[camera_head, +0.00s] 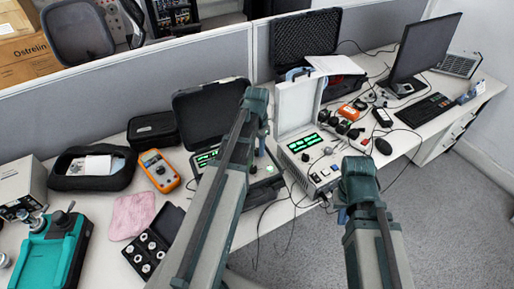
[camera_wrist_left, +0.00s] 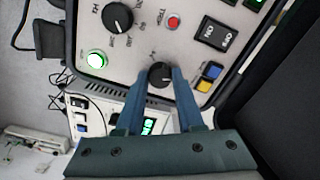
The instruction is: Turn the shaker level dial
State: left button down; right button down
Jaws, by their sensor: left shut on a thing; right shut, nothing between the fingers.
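In the left wrist view, a round black dial (camera_wrist_left: 160,73) sits on a pale control panel (camera_wrist_left: 140,50). The two blue fingers of my left gripper (camera_wrist_left: 162,80) are shut on it, one on each side. A larger black dial (camera_wrist_left: 118,18) marked Hz sits farther up the panel, apart from the fingers. In the head view, the open black case with the panel (camera_head: 204,160) stands mid-desk, partly covered by my left arm, which hides the left gripper's fingertips. My right gripper (camera_head: 342,215) is shut and empty in front of the desk, mostly hidden by its arm.
Around the held dial are a lit green lamp (camera_wrist_left: 96,60), a red button (camera_wrist_left: 173,21), ON switches (camera_wrist_left: 217,34), and blue and yellow buttons (camera_wrist_left: 209,76). A second instrument case (camera_head: 308,150) stands to the right. An orange multimeter (camera_head: 158,170) lies left. Cables hang at the desk's front.

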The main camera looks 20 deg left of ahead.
pick_arm(q)
jog(key=n, duration=0.5)
jog(key=shift+n, duration=0.4)
jog(key=n, duration=1)
jog(key=shift+n, duration=0.4)
jog(key=n, duration=0.5)
jog(key=shift+n, duration=0.4)
jog(key=c, duration=0.5)
grip_release()
jog(key=shift+r, duration=0.1)
